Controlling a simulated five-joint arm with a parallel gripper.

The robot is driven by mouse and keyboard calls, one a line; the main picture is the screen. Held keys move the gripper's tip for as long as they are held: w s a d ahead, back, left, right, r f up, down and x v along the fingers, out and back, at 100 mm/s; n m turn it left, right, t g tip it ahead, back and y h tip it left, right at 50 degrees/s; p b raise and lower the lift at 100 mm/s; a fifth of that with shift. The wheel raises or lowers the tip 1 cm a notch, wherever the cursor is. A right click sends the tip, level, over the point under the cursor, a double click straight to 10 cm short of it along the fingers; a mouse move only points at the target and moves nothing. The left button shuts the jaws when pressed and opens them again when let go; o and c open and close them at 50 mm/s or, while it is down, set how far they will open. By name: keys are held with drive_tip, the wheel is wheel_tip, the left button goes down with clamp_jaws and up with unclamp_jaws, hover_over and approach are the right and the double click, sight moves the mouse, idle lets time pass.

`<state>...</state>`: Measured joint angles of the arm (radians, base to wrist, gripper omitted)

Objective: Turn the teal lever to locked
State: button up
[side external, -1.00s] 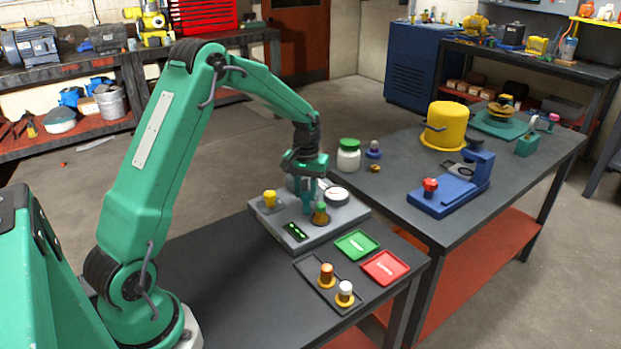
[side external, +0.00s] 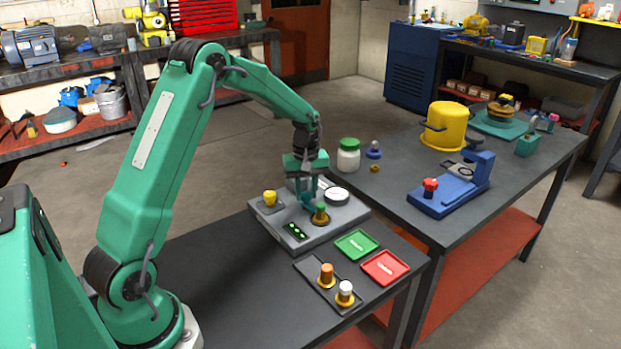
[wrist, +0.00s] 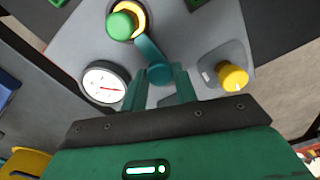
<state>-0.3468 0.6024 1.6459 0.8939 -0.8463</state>
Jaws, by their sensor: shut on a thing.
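My gripper (wrist: 158,74) is shut on the lever's end. The lever is mostly hidden there by my fingers. I cannot read any locked mark.
A white dial (wrist: 105,84) and a yellow knob (wrist: 232,76) flank my fingers on the panel. The bench's left part is clear.

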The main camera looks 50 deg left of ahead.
sight(306, 194)
drive_tip(key=shift+r, duration=0.1)
drive_tip(key=o, duration=1)
drive_tip(key=shift+c, duration=0.2)
wheel_tip(306, 194, up, 7)
drive_tip(key=shift+r, duration=0.4)
